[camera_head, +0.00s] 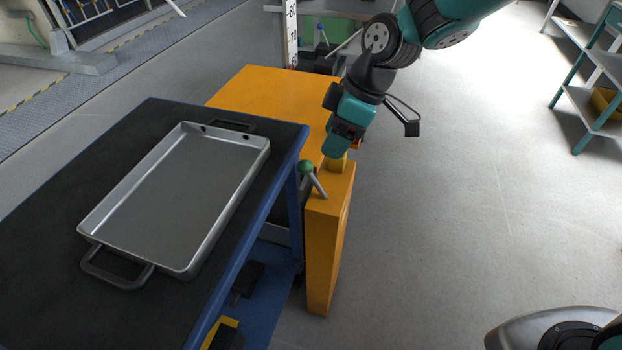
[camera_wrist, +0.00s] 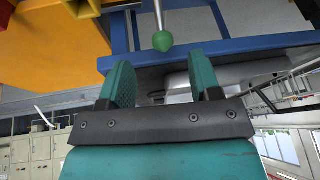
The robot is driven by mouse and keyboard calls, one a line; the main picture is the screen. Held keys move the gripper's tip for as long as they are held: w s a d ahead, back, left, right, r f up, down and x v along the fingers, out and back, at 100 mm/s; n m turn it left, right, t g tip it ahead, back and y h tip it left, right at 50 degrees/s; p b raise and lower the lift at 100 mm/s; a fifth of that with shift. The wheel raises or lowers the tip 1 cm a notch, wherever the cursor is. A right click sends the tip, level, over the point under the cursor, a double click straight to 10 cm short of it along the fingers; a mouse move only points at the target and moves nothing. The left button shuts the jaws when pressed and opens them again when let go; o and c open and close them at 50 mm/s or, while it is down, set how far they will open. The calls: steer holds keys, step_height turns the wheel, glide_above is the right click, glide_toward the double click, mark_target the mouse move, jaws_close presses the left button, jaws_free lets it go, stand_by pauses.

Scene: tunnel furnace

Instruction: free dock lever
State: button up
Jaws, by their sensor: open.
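The dock lever is a grey rod with a green ball knob (camera_head: 306,167), tilted up and to the left from the top of an orange post (camera_head: 328,245). The knob also shows in the wrist view (camera_wrist: 163,41), beyond the fingertips and in line with the gap between them. My gripper (camera_head: 335,152) is just above and to the right of the knob in the head view. Its two teal fingers (camera_wrist: 160,65) are apart with nothing held between them. In the head view the fingers themselves are hard to make out.
A blue-framed cart with a dark top (camera_head: 60,200) stands left of the lever, its edge close to the knob. A metal tray (camera_head: 180,195) lies on it. An orange dock body (camera_head: 262,90) is behind. Floor (camera_head: 460,190) to the right is clear; a shelf (camera_head: 590,85) stands far right.

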mark_target(311, 177)
steer(key=b+x, duration=0.1)
steer(key=x, duration=1)
jaws_close()
